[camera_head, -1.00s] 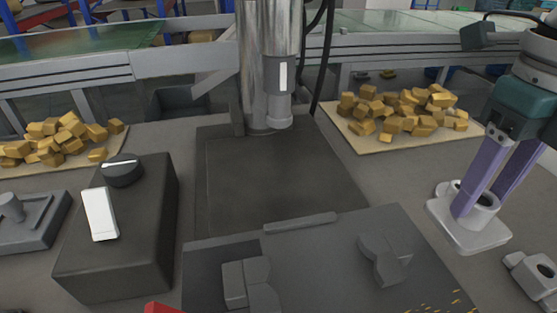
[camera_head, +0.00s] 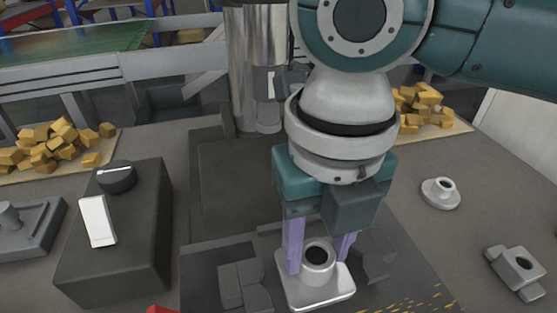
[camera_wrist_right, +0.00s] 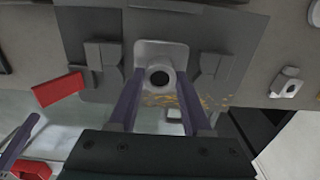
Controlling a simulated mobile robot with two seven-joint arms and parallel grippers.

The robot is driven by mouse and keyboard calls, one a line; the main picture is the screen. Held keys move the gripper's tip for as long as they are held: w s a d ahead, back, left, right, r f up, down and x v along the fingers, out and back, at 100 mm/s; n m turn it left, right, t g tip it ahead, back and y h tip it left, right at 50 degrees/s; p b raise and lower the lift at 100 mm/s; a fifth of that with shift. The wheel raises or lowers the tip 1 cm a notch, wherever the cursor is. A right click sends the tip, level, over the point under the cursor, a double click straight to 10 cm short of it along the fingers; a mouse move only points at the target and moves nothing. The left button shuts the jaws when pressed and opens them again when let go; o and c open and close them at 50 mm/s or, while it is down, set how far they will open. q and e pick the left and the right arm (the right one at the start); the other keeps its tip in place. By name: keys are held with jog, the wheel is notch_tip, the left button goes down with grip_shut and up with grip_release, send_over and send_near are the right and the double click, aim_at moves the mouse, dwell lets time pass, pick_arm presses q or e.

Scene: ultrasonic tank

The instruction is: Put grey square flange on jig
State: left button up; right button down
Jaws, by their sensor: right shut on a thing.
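The grey square flange (camera_head: 320,293) has a square plate with a round hollow boss. My right gripper (camera_head: 318,260) is shut on the boss, one purple finger on each side. The flange is above the dark jig plate (camera_head: 210,258), between its left block (camera_head: 240,285) and right block (camera_head: 375,256). I cannot tell whether it touches the plate. In the right wrist view the flange (camera_wrist_right: 160,50) also lies between the left block (camera_wrist_right: 103,55) and right block (camera_wrist_right: 211,63). Part of my left gripper (camera_wrist_right: 20,142) shows at the lower left there; its opening is unclear.
A round flange (camera_head: 440,193) and a grey bracket part (camera_head: 516,270) lie on the table at right. A dark box (camera_head: 125,235) with a knob and white switch stands at left. A metal column (camera_head: 240,80) rises behind. Yellow blocks (camera_head: 60,140) lie on boards.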

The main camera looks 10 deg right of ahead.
jog(key=shift+f, duration=0.55)
jog(key=shift+f, duration=0.2)
jog(key=shift+c, duration=1.7)
grip_release()
